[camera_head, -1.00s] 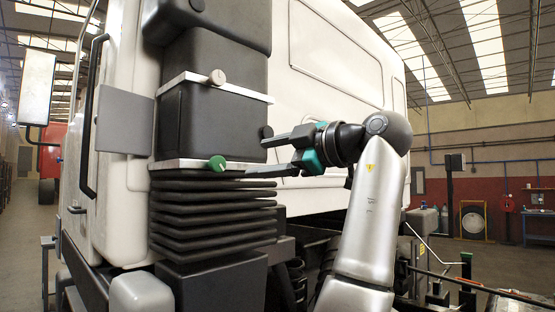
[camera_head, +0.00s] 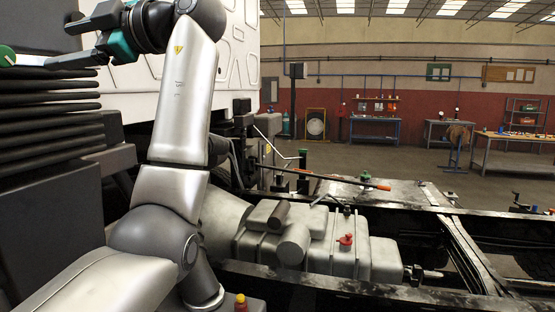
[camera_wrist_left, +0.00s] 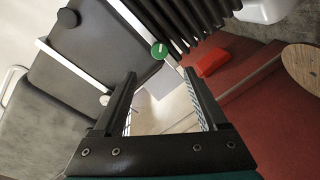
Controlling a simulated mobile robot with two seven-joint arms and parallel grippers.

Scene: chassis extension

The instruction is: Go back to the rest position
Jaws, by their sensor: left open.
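My left gripper (camera_head: 57,44) is at the upper left of the head view, on the raised silver arm. Its two dark fingers are open with nothing between them. They point left toward a green knob (camera_head: 7,56) at the picture's edge. The wrist view shows the open fingers (camera_wrist_left: 160,76) and the green knob (camera_wrist_left: 158,51) just beyond the tips, apart from them. A dark box (camera_wrist_left: 95,50) with a pale strip lies to the left there. My right gripper is not in view.
Black bellows (camera_head: 50,120) stand below the gripper, with the white truck cab (camera_head: 240,60) behind. The open chassis (camera_head: 450,240) carries a grey engine block (camera_head: 330,245) with a red cap. Workbenches (camera_head: 515,140) stand along the far wall, with open floor before them.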

